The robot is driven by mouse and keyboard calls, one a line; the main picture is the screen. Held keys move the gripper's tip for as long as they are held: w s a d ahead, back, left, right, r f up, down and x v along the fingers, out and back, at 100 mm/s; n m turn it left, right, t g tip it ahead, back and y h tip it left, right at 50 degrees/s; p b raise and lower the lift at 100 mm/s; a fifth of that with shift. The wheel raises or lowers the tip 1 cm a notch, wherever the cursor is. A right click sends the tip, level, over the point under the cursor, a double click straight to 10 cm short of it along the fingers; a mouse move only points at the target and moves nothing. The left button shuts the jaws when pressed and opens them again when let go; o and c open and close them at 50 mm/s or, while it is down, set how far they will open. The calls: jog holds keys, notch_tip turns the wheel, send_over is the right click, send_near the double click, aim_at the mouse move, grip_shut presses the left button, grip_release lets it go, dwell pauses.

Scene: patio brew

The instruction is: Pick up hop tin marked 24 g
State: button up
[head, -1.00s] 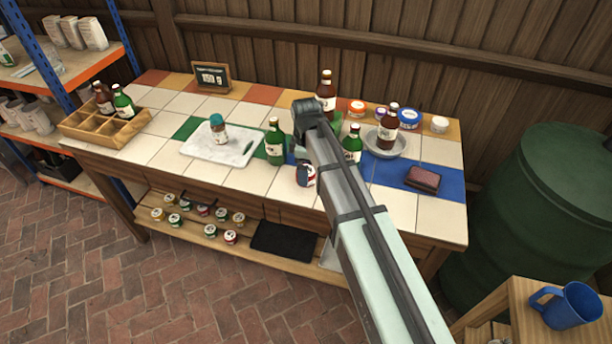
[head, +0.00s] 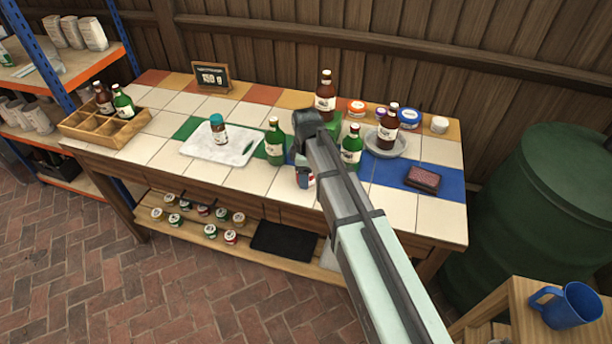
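A small tin with a white, red and dark side (head: 306,181) stands on the tiled table, mostly hidden behind my arm. My gripper (head: 301,165) points down at this tin from above, and its fingers are largely hidden by the arm, so I cannot tell whether they are open or touch it. Several small tins with green, red and pale lids stand on the low shelf, among them a red one (head: 231,237) and a green one (head: 211,231). No weight marking on any tin is legible.
Green bottles (head: 275,143) (head: 351,150) and brown bottles (head: 325,97) (head: 388,130) stand close around the arm. A white board (head: 190,147) holds a teal-lidded jar (head: 218,128). A brown box (head: 423,178) lies at right. The front right tiles are clear.

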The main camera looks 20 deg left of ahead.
jog(key=shift+c, duration=1)
jog(key=shift+r, duration=0.15)
